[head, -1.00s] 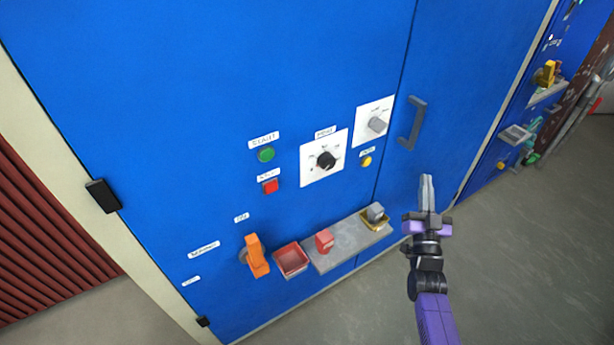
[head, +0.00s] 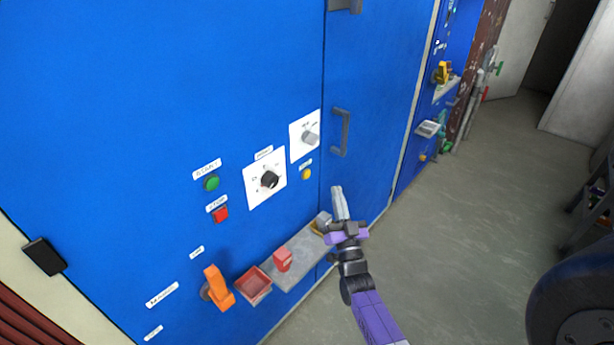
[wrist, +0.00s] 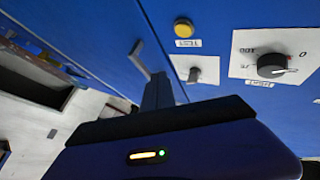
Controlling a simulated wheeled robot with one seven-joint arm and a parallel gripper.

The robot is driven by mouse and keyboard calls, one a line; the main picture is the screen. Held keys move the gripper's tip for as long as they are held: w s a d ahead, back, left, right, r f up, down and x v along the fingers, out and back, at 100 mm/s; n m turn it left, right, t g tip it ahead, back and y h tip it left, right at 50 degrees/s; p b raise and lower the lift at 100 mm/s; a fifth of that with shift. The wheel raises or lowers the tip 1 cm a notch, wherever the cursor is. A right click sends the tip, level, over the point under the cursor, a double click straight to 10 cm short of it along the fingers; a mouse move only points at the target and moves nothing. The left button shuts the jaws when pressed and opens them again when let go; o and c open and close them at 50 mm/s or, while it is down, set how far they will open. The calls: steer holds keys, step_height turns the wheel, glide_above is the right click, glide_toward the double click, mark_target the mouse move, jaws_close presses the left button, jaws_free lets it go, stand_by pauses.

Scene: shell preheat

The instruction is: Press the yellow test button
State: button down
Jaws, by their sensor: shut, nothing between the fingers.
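The yellow test button (head: 306,174) is a small round button on the blue cabinet door, just below the white panel with the grey knob. It also shows in the wrist view (wrist: 184,28), with a label beside it. My gripper (head: 338,190) is shut and empty. It is in front of the cabinet, to the right of and slightly below the button in the head view, apart from it. In the wrist view my closed fingers (wrist: 158,90) point toward the cabinet, below and left of the button.
The green start button (head: 211,183), red stop button (head: 220,215) and black dial (head: 269,180) are to the left. A vertical handle (head: 341,132) is just above my gripper. A grey shelf (head: 300,262) with a red block (head: 283,260) juts out below. Open floor lies to the right.

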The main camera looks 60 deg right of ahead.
steer(key=w+d+b, duration=0.1)
steer(key=w+b, duration=0.1)
steer(key=w, duration=0.5)
steer(key=shift+d, duration=0.4)
steer(key=shift+w+b, duration=0.15)
steer(key=shift+b, duration=0.2)
stand_by(1.4)
steer(key=shift+w+d, duration=0.1)
steer(key=shift+w, duration=0.2)
steer(key=shift+w+d+b, duration=0.1)
steer(key=shift+w+b, duration=0.3)
steer(key=shift+b, duration=0.05)
stand_by(0.7)
steer(key=shift+s, duration=0.15)
steer(key=shift+s+a, duration=0.2)
steer(key=shift+s, duration=0.5)
steer(key=shift+s, duration=0.1)
steer(key=shift+s+a+p, duration=0.2)
steer(key=shift+s, duration=0.6)
steer(key=shift+s+a+p, duration=0.15)
steer(key=shift+s+a, duration=0.05)
steer(key=shift+s, duration=0.55)
steer(key=shift+s+a+p, duration=0.2)
steer(key=shift+s, duration=0.6)
